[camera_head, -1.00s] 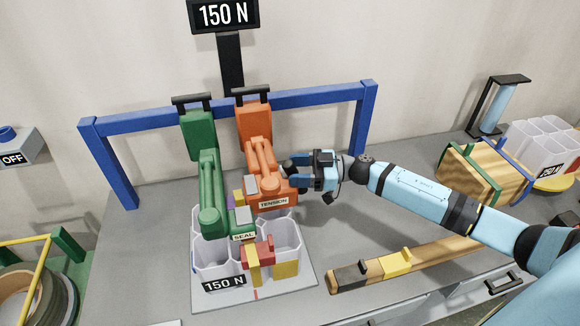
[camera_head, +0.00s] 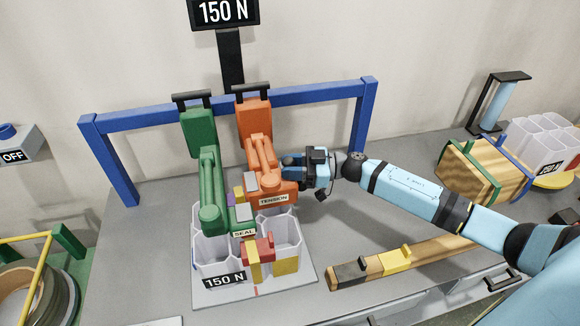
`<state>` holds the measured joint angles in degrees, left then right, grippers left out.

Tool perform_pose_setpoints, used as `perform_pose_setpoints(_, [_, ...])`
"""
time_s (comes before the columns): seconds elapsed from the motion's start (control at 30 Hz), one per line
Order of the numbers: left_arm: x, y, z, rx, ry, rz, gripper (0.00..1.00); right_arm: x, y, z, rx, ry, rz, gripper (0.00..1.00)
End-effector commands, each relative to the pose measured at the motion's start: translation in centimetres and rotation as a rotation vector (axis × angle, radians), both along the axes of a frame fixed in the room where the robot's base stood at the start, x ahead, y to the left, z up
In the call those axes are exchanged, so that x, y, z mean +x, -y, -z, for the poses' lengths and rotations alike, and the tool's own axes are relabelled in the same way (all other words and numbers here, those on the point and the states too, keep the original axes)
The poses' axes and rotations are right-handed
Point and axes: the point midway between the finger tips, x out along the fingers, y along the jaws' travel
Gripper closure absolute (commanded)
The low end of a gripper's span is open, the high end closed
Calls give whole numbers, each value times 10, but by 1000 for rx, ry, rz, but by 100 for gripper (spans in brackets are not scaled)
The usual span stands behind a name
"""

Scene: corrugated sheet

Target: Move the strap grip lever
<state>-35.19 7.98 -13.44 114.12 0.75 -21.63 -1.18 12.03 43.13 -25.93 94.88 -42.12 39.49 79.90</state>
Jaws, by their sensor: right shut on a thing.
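The orange unit labelled TENSION (camera_head: 262,150) and the green unit labelled SEAL (camera_head: 209,178) stand over a white corrugated piece (camera_head: 289,233) marked 150 N. My right gripper (camera_head: 288,166) comes in from the right, at the right side of the orange unit. Its jaws are shut on a small part there, which I take to be the strap grip lever; the fingers mostly hide it. My left gripper is not in view.
A blue frame (camera_head: 311,96) stands behind the units. A wooden bar (camera_head: 430,252) with a yellow and a dark block lies at the front right. A wood-coloured bundle (camera_head: 484,168) is at the right. The grey table (camera_head: 345,225) is clear between the corrugated piece and bar.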

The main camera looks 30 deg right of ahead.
Motion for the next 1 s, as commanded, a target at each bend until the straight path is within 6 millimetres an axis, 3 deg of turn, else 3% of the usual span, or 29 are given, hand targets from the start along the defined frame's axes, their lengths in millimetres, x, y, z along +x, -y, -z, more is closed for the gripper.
perform_pose_setpoints(0.27, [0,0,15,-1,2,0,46,-2,8,1,116,27,1,100])
perform_pose_setpoints(0.8, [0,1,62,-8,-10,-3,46,-10,42,-1,537,139,2,100])
perform_pose_setpoints(1.0, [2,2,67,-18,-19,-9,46,-13,51,0,651,169,2,100])
